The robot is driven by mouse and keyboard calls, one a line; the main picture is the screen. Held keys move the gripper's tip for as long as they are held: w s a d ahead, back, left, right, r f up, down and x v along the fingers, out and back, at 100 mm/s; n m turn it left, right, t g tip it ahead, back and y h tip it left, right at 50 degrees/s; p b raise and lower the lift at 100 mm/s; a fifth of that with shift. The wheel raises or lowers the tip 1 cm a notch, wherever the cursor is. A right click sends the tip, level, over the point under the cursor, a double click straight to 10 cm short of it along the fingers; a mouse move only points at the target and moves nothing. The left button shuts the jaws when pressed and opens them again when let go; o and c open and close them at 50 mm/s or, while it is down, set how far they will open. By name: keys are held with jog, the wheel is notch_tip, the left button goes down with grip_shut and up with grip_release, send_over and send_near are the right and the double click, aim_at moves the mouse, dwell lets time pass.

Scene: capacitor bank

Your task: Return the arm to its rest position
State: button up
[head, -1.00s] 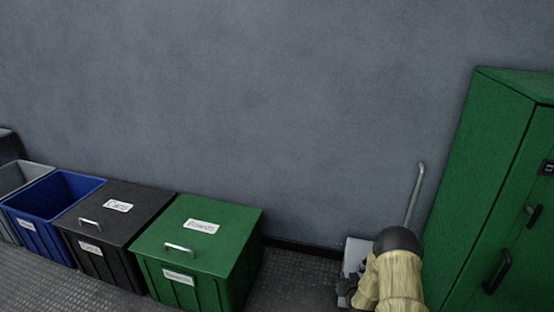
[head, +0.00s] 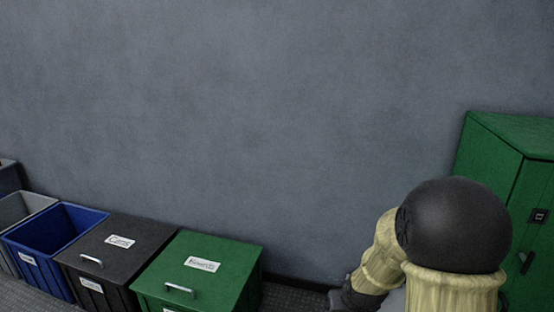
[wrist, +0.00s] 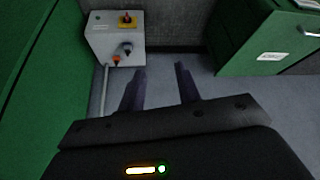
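My arm shows at the lower right of the head view, with a black ball-like joint and pale yellow links in front of the wall. My gripper (wrist: 160,88) shows in the wrist view with its two dark fingers apart and nothing between them. The fingers point over bare grey floor. In the head view the gripper is hidden behind or below my arm.
A grey control box (wrist: 115,38) with knobs and a yellow switch plate stands beyond my left finger. A green cabinet (head: 500,150) stands at right. A green lidded bin (head: 205,262), black bin (head: 118,245) and open blue bin (head: 50,235) line the wall.

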jog(key=s+a+r+g+p, duration=0.1)
jog(key=s+r+p, duration=0.1)
jog(key=s+r, duration=0.35)
jog(key=s+a+r+g+p, duration=0.1)
jog(key=s+r+g, duration=0.15)
jog(key=s, duration=0.65)
notch_tip(320, 180, up, 37)
jog(key=p, duration=3.7)
jog(key=shift+r+t, duration=0.15)
jog(key=shift+t, duration=0.2)
jog(key=shift+a, duration=0.1)
